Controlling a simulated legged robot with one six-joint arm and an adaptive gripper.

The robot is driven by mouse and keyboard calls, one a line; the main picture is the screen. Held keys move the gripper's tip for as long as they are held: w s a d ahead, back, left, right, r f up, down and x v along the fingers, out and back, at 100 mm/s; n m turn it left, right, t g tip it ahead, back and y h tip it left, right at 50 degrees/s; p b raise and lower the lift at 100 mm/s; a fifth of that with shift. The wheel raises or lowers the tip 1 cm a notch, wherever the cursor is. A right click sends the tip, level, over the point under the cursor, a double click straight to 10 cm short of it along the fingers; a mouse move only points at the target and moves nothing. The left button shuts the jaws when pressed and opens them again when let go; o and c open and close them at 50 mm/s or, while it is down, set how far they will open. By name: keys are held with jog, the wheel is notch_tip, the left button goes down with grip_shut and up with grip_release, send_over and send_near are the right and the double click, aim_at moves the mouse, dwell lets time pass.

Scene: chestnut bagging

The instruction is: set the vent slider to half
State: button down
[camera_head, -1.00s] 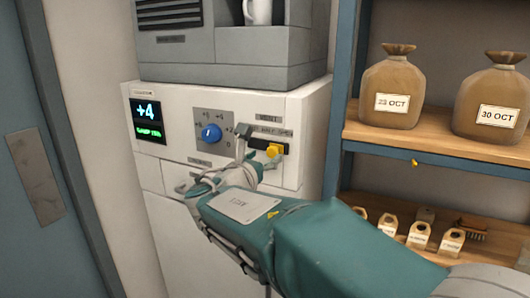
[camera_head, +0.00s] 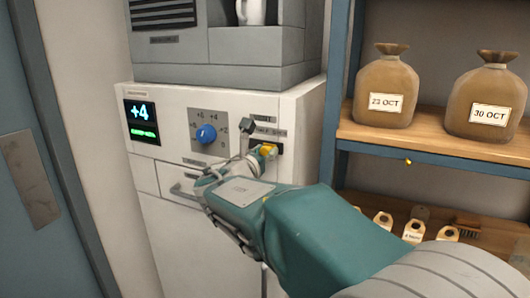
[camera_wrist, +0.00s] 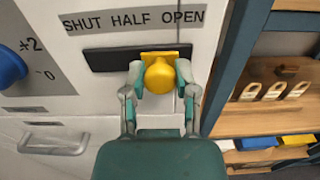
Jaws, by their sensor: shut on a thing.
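The vent slider is a yellow knob (camera_wrist: 160,73) on a yellow plate in a dark horizontal slot (camera_wrist: 104,60). A label (camera_wrist: 134,18) above reads SHUT HALF OPEN from left to right. The knob stands between HALF and OPEN, right of the slot's middle, with a little dark slot showing to its right. My gripper (camera_wrist: 160,80) is shut on the knob, one finger on each side. In the head view, the knob (camera_head: 268,150) shows at the tip of my gripper (camera_head: 261,156), partly covered.
Left of the slot are a blue dial (camera_head: 206,134) and a display (camera_head: 142,122) reading +4. A drawer handle (camera_wrist: 54,146) sits below left. A shelf (camera_head: 440,143) with bags dated 23 OCT (camera_head: 387,90) and 30 OCT (camera_head: 489,102) stands right.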

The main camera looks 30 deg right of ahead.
jog(key=shift+w+a+r, duration=0.1)
jog(key=shift+w+a, duration=0.75)
jog(key=shift+w, duration=0.3)
jog(key=shift+c, duration=2.2)
grip_release()
jog(key=shift+d, duration=0.1)
jog(key=shift+o, duration=0.2)
jog(key=shift+d, duration=0.15)
jog(key=v, duration=1.2)
jog(key=shift+f, duration=0.2)
